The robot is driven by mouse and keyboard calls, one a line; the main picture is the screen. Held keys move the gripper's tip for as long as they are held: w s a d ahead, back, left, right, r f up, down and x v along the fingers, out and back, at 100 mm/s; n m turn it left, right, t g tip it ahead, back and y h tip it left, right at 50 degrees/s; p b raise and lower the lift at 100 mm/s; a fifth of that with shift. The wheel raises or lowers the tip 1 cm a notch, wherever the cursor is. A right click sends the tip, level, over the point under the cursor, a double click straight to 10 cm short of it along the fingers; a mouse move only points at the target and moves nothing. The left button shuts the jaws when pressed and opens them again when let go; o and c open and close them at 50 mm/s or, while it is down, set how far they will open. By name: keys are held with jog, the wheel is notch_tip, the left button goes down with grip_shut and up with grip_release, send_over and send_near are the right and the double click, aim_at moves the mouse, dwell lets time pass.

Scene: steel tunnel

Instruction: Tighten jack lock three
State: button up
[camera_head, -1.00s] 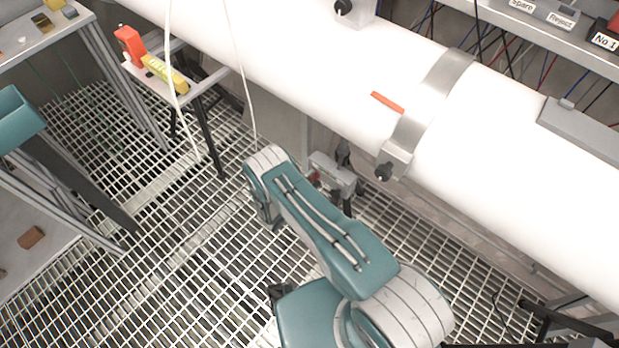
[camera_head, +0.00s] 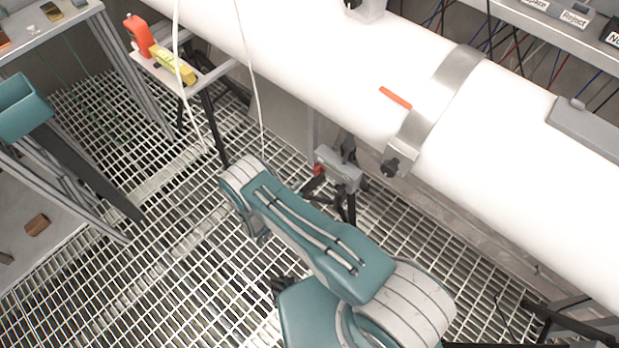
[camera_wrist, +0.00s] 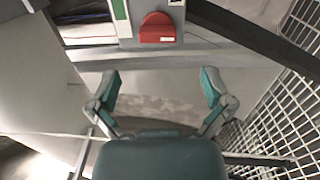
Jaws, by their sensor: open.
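A jack (camera_head: 338,168) with a grey head, black legs and a red lock (camera_head: 318,170) on its left side stands below the white pipe in the head view. In the wrist view a red half-round knob (camera_wrist: 158,28) sticks out of a grey housing (camera_wrist: 195,12) with a green strip, at the top centre. It looks like the jack's lock; no number is readable. My gripper (camera_wrist: 160,84) is open and empty, its two fingers spread, below the knob in the picture and apart from it. The head view does not clearly show my gripper.
The white pipe (camera_head: 310,65) with a metal clamp band (camera_head: 440,97) runs across above the jack. A small stand with a red and yellow tool (camera_head: 172,65) is at upper left. White cables hang nearby. A dark bar (camera_wrist: 262,38) crosses the wrist view's upper right. Grating floor (camera_head: 180,270) is open.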

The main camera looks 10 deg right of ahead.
aim_at(314, 172)
jog(key=shift+v, duration=1.95)
jog(key=shift+d, duration=0.1)
jog(key=c, duration=0.6)
jog(key=w+d+n, duration=0.2)
jog(key=d+n, duration=0.1)
jog(key=n, duration=0.2)
jog(key=w+d+r+n, duration=0.1)
jog(key=w+d+n, duration=0.2)
jog(key=n, duration=0.3)
jog(key=w+d+n, duration=0.2)
jog(key=d+n, duration=0.1)
jog(key=n, duration=0.3)
jog(key=shift+w+d+r, duration=0.15)
jog(key=shift+d+r, duration=0.1)
jog(key=shift+d, duration=0.1)
grip_shut()
